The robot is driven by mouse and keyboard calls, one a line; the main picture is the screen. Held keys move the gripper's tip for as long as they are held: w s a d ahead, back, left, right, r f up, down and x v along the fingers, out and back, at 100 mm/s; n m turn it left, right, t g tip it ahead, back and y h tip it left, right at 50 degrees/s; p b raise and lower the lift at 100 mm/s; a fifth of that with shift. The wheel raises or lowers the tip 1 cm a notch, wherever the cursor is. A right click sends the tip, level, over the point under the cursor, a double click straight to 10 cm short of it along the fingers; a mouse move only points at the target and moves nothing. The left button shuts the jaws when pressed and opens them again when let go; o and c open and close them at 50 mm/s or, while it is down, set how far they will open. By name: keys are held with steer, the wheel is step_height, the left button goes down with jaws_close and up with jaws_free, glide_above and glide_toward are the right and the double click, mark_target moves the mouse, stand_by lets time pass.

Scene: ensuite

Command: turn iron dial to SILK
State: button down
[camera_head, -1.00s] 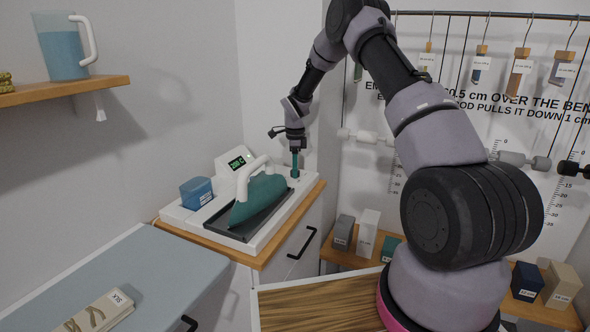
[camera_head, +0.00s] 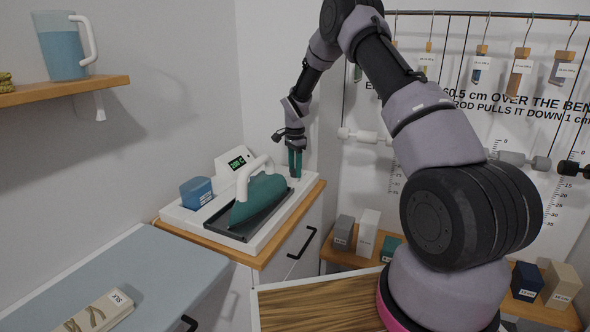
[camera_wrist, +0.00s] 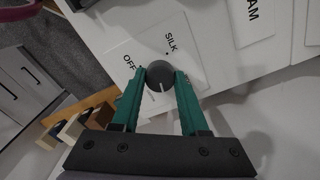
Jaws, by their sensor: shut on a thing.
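The iron (camera_head: 260,200), teal with a white handle, rests in the dark tray of the white station. A short white line on the dial lies on the side toward my palm. The labels SILK (camera_wrist: 172,42) and OFF (camera_wrist: 129,66) are printed beyond and left of the dial. The fingers hide the dial in the head view.
A lit display (camera_head: 236,162) and a blue container (camera_head: 197,192) stand on the station. A wooden shelf with a blue jug (camera_head: 62,48) is at upper left. A grey ironing surface (camera_head: 130,275) fills the lower left. Rods and hangers are behind my arm.

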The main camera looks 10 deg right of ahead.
steer(key=n, duration=1.4)
steer(key=shift+n, duration=0.3)
steer(key=n, duration=0.3)
steer(key=shift+w+n, duration=0.1)
steer(key=shift+n, duration=0.2)
steer(key=n, duration=0.3)
steer(key=shift+n, duration=0.4)
steer(key=n, duration=0.3)
steer(key=shift+n, duration=2)
